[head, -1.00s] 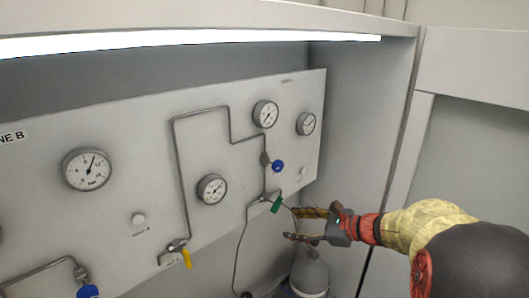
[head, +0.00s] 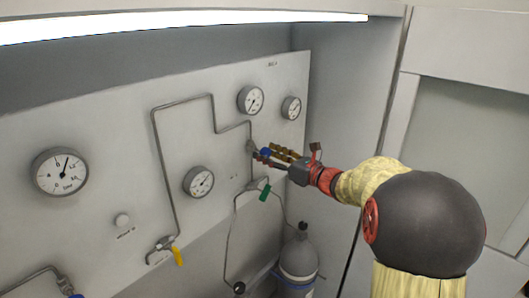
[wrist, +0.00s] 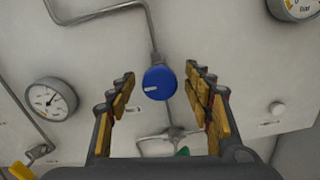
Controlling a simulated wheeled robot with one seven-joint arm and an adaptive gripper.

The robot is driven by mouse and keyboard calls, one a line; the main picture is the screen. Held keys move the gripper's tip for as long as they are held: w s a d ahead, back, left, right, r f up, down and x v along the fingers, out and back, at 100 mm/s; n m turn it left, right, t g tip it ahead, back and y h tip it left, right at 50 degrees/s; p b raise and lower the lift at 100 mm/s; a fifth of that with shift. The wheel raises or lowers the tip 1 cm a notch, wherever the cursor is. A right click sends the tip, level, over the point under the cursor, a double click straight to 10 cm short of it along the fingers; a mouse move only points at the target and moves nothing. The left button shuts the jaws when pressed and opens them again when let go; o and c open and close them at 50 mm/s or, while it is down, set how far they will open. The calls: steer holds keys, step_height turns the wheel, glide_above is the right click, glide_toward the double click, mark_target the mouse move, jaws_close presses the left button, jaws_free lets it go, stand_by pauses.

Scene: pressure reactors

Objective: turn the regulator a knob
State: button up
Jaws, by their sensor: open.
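The regulator knob (wrist: 159,83) is round and blue with a white mark, on a pipe of the grey panel. In the wrist view it sits between the two open fingers of my gripper (wrist: 158,95), with a visible gap on each side. In the head view my gripper (head: 274,154) reaches the panel from the right. The blue knob (head: 265,153) shows partly there, the fingers covering some of it. Whether the fingertips touch the panel cannot be told.
A green-handled valve (head: 265,192) sits just below the knob. Gauges (head: 250,100) are above and to the left (head: 198,182). A yellow-handled valve (head: 177,254) is lower left. A grey gas cylinder (head: 299,258) stands below. A side wall (head: 345,130) is at right.

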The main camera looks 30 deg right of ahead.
steer(key=shift+x, duration=0.8)
steer(key=c, duration=0.3)
steer(key=c, duration=0.7)
steer(key=shift+c, duration=0.8)
